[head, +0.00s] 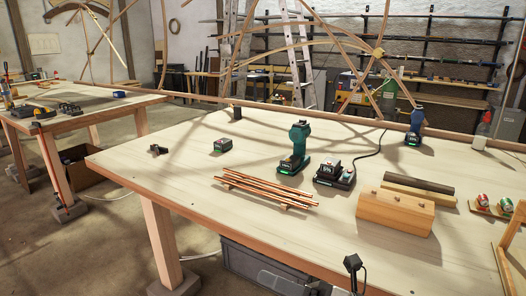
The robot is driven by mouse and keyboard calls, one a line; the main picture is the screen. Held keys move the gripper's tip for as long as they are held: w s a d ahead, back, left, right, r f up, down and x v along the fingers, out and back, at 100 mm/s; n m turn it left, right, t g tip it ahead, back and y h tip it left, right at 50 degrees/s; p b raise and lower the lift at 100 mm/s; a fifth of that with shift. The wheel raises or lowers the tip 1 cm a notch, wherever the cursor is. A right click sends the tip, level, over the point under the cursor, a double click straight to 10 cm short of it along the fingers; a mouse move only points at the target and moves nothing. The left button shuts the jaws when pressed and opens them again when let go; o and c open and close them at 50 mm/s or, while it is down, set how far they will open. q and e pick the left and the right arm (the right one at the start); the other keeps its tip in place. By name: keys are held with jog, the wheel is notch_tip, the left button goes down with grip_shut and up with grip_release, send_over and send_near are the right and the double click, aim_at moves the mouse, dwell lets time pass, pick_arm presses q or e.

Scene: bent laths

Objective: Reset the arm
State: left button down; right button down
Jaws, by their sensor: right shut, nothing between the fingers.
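My right gripper (352,263) is a small dark shape low in the head view, right of the middle. It is at the near edge of the large wooden table (190,170), in front of the wooden block (395,211). It is shut, with nothing held. My left gripper is not in view.
The table carries a bundle of thin copper-coloured rods (265,188), a green and black drill (296,150), a charger with a battery (335,173), a loose battery (222,145), a second drill (415,127) and cans (482,200). The table's left part is mostly clear. A grey crate (270,275) stands below.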

jog(key=d+f+m+t+h, duration=0.5)
jog(key=f+m+h, duration=0.15)
jog(key=m, duration=0.65)
jog(key=d+f+m+t+h, duration=0.45)
jog(key=f+m+h, duration=0.2)
jog(key=m, duration=0.65)
jog(key=s+d+f+m+g+h, duration=0.3)
jog(key=s+f+m+g+h, duration=0.1)
jog(key=s+f+m, duration=0.6)
notch_tip(320, 180, down, 2)
jog(key=shift+s+d+f+m+g, duration=0.1)
jog(key=shift+s+d+m+g, duration=0.2)
jog(key=shift+s+g, duration=0.6)
